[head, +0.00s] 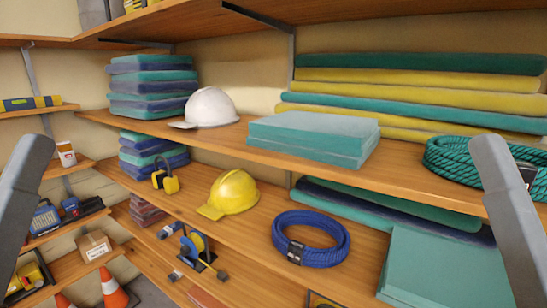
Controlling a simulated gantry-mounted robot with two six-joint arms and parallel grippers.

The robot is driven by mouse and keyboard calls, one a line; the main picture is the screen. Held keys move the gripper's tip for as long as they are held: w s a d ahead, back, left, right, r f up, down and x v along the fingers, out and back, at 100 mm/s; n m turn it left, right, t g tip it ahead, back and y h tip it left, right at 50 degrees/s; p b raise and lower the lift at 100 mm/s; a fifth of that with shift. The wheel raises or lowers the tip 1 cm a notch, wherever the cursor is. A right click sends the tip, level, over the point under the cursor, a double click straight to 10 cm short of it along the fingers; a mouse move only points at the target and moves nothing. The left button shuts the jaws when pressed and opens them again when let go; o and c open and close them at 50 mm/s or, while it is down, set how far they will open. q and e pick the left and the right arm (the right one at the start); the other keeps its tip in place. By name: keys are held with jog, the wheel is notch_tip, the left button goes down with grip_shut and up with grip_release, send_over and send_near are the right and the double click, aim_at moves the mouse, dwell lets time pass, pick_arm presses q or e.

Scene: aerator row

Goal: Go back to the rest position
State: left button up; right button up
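The task names no object. A grey part of my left arm rises along the left edge of the head view, and a grey part of my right arm rises along the right edge. No fingertips show on either side, so neither gripper can be made out. Both visible arm parts stand in front of the shelves, and nothing is seen held by them.
A wooden shelf (407,180) carries a white helmet (211,107), a teal stack (312,137) and a green rope coil (460,165). Below are a yellow helmet (232,192), yellow earmuffs (166,181) and a blue rope coil (338,251). Orange cones (113,290) stand lower left.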

notch_tip(320, 180, up, 21)
jog(key=p, duration=1.7)
